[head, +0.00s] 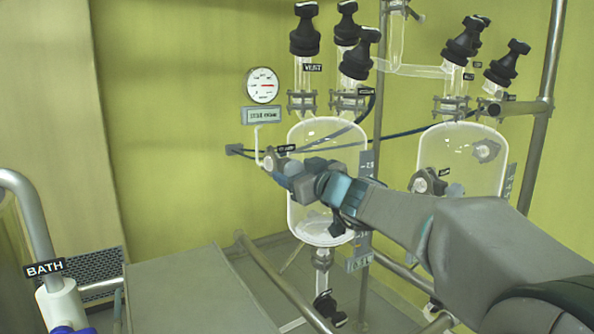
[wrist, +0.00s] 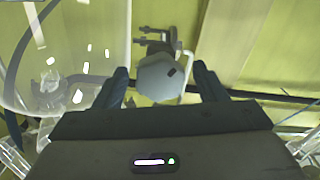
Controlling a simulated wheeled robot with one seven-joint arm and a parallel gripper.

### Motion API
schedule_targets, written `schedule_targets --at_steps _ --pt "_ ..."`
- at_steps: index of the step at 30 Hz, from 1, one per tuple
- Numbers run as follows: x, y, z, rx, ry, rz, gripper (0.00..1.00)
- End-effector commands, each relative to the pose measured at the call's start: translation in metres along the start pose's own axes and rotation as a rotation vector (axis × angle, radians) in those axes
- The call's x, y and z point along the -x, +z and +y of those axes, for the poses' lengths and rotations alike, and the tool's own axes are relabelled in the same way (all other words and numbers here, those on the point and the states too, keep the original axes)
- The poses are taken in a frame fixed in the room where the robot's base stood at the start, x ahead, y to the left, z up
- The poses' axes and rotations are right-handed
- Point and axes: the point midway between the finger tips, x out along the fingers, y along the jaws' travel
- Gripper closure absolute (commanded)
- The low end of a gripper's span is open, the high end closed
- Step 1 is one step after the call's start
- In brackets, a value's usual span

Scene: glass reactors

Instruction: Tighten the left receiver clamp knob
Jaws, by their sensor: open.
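The left receiver is a clear glass vessel (head: 312,130) with black-capped necks on top. In the wrist view, a pale grey faceted knob (wrist: 160,82) with a small dark mark shows between the fingers. A metal clamp piece (wrist: 158,42) shows just beyond the knob. My gripper (wrist: 162,84) is open, with one dark finger on each side of the knob and a gap visible on both sides. In the head view, my gripper (head: 279,172) is at the left side of the left receiver, and my arm hides part of the glass. The knob is hard to make out there.
A round gauge (head: 262,85) and a small display (head: 263,115) are above my gripper. The right receiver (head: 458,150) stands behind my arm. Dark cables (head: 400,134) cross behind the vessels. A flat grey top (head: 195,290) and a pipe labelled BATH (head: 45,268) are at lower left.

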Motion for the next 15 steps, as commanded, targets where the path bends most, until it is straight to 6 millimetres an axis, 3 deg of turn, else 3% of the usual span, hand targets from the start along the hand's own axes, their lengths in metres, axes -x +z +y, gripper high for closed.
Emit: schedule_targets --at_steps 8,12,15 --pt "-0.001 0.0002 0.0 0.0 0.0 0.0 0.38" --pt "-0.0008 0.0001 0.0 0.0 0.0 0.0 0.77" --pt "-0.0008 0.0002 0.0 0.0 0.0 0.0 0.8"
